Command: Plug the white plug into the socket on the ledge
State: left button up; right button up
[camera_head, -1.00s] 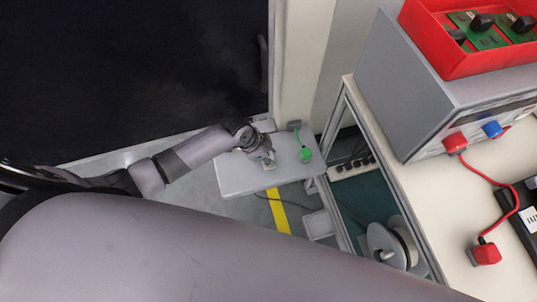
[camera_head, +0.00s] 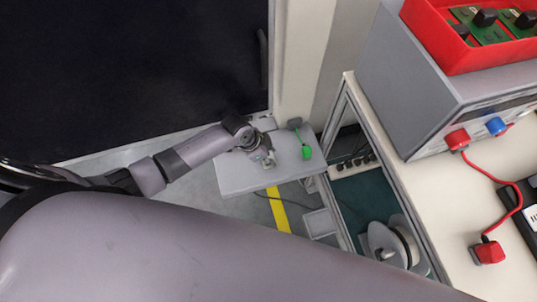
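The ledge (camera_head: 235,182) is a pale grey shelf in the middle of the view, beside the dark opening. My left gripper (camera_head: 267,160) is over the ledge, pointing towards its front edge. A small pale shape shows at its fingertips, but it is too small to tell whether this is the white plug or the fingers themselves. A grey socket-like block (camera_head: 294,123) sits at the back of the ledge, with a green cord running to a green plug (camera_head: 306,153) lying to the right of the gripper. My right gripper is not in view.
A workbench (camera_head: 425,200) stands at the right with a grey instrument (camera_head: 410,100), a red bin (camera_head: 450,55) and a red plug (camera_head: 488,252) on a red cord. A power strip (camera_head: 352,167) and a reel (camera_head: 390,245) are under it. My own large arm link fills the foreground.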

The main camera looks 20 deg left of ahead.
pick_arm(q)
jog(key=o, duration=0.4)
jog(key=shift+c, duration=0.2)
jog(key=shift+r, duration=0.1)
jog(key=v, duration=1.1)
jog(key=shift+s+a+r, duration=0.2)
jog(key=shift+r, duration=0.15)
